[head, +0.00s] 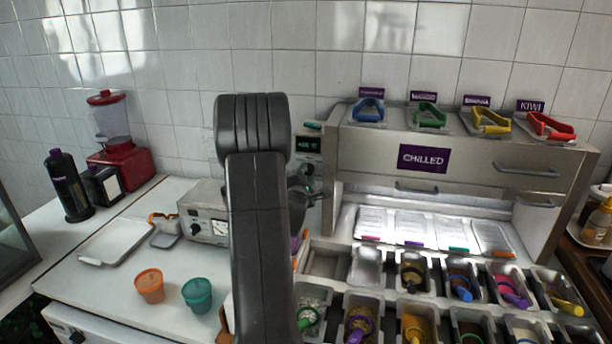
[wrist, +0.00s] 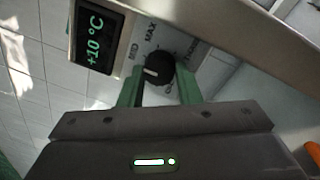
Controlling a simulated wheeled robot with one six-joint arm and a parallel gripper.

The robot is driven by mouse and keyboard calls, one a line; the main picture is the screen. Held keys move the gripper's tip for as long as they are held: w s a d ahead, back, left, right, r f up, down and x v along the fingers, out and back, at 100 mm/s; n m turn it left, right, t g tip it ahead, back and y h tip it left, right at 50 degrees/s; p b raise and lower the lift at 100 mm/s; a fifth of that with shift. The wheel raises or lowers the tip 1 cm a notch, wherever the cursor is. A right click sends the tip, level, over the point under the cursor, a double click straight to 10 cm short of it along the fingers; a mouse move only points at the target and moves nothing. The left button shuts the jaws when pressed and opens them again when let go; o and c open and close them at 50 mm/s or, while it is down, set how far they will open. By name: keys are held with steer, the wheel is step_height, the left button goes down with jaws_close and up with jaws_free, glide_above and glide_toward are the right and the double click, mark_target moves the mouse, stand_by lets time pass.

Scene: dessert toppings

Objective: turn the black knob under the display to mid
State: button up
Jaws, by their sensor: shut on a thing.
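The black knob (wrist: 157,72) sits on a light panel in the wrist view, with a white pointer mark on its face. The mark points to the left, toward the side where MID is printed; whether it lines up exactly I cannot tell. MAX is printed above the knob. The display (wrist: 96,38) beside it reads +10 °C in green; it also shows in the head view (head: 308,144). My gripper (wrist: 159,75) has its green fingers on either side of the knob, shut on it. In the head view my arm hides part of this area.
The steel chilled cabinet (head: 345,185) stands right of the display, with coloured-handled lids on top. Several topping tubs (head: 365,265) are in front. An orange cup (head: 149,286) and a teal cup (head: 197,295) stand on the counter at left. A red blender (head: 125,160) is behind.

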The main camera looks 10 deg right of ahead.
steer(key=shift+f, duration=0.1)
steer(key=o, duration=1)
steer(key=shift+c, duration=0.2)
steer(key=r+b+v, duration=0.1)
steer(key=b+v, duration=0.2)
steer(key=v, duration=1)
steer(key=shift+s+a+f, duration=0.2)
steer(key=shift+s+f, duration=0.15)
steer(key=shift+f, duration=0.15)
steer(key=p+x, duration=0.3)
steer(key=x, duration=1.1)
steer(key=shift+d, duration=0.1)
steer(key=shift+s, duration=0.1)
